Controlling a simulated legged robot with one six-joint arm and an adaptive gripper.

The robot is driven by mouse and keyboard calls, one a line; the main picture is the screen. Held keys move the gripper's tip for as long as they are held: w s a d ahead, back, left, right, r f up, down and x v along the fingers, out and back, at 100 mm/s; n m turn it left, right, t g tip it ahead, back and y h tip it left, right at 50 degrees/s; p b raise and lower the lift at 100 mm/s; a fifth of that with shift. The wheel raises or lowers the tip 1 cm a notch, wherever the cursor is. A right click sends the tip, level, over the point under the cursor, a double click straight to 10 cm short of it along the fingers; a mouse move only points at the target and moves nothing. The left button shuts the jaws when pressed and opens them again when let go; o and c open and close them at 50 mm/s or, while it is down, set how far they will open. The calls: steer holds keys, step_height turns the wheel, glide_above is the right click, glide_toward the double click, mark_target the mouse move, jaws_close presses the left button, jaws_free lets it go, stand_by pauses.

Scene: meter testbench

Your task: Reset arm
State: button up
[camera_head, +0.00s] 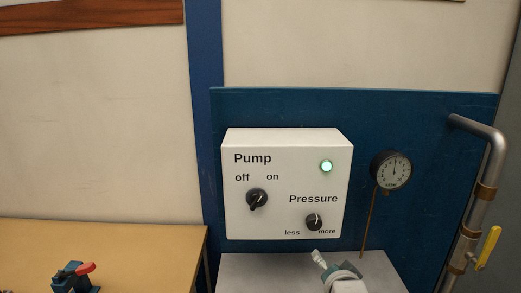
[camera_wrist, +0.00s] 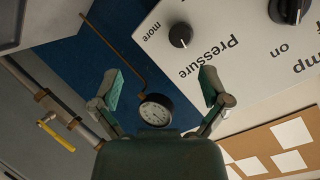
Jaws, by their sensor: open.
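My gripper (camera_wrist: 160,88) is open and empty in the wrist view, its two green-padded fingers spread apart. Part of my arm shows at the bottom of the head view, in front of the lower edge of the white pump box (camera_head: 285,215). The box carries a black pump knob (camera_head: 257,200) under "off" and "on", a lit green lamp (camera_head: 326,167) and a small black pressure knob (camera_head: 314,222) between "less" and "more". In the wrist view the pressure knob (camera_wrist: 180,35) lies beyond the fingers, apart from them.
A round gauge (camera_head: 391,171) is on the blue panel (camera_head: 420,117) right of the box. A metal pipe (camera_head: 478,205) with a yellow valve handle (camera_head: 488,246) is at the far right. A red-handled device (camera_head: 75,277) stands on the tan table (camera_head: 130,245) at left.

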steer(key=s+r+n+g, duration=0.2)
steer(key=s+n+g, duration=0.6)
steer(key=s, duration=1.2)
steer(key=shift+n, duration=0.4)
steer(key=shift+w, duration=0.1)
steer(key=t, duration=1.2)
glide_toward(315, 226)
steer(key=w, duration=1)
steer(key=shift+w+f, duration=0.1)
steer(key=shift+w, duration=0.05)
steer(key=c, duration=1.1)
